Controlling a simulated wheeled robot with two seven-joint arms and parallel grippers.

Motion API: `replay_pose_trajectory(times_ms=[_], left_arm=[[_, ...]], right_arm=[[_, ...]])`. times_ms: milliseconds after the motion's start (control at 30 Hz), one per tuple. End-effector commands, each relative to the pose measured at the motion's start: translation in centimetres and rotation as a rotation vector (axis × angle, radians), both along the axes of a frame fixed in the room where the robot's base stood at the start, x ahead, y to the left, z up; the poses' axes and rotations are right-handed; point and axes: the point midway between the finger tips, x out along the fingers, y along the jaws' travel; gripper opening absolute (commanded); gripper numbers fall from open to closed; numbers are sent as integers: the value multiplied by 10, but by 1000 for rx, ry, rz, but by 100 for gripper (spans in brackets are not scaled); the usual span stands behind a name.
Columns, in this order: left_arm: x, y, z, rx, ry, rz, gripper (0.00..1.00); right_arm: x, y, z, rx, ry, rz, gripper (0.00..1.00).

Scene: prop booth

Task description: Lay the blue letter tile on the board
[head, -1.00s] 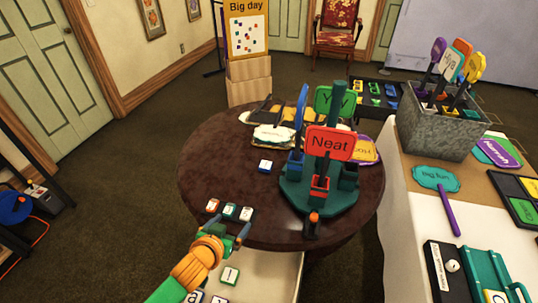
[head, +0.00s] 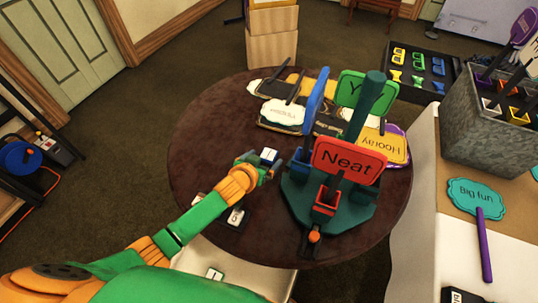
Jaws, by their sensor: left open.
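The blue letter tile (head: 269,155), with a white top face, lies on the round dark table. My left gripper (head: 262,163) is open at the tile, its fingers close to the tile's near side. I cannot tell whether they touch it. The board (head: 238,226) is a small dark strip with letter tiles, near the table's front left edge. My left forearm hides part of it. My right gripper is out of view.
A dark green stand (head: 300,217) with a red "Neat" sign (head: 348,161) stands close right of the gripper. Several signs lie behind, including a white one (head: 282,113). A white surface (head: 190,259) with a tile (head: 214,273) is below the table's front. The table's left side (head: 205,130) is clear.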

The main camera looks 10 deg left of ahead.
Motion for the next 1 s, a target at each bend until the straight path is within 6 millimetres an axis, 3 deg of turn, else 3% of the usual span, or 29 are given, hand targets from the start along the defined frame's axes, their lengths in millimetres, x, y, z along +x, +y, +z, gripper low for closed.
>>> replay_pose_trajectory(times_ms=[100, 333, 600, 700, 867, 1000], left_arm=[[12, -2, -10, 0, -1, 1, 95], [13, -2, -9, 1, 0, 1, 95], [13, -2, -9, 1, 0, 1, 22], [13, -2, -10, 1, 0, 1, 0], [13, -2, -9, 1, 1, 1, 0], [14, -2, 3, 0, -2, 1, 0]], right_arm=[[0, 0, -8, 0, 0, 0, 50], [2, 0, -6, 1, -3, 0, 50], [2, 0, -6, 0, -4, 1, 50], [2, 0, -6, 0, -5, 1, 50], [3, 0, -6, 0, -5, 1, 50], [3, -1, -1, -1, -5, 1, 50]])
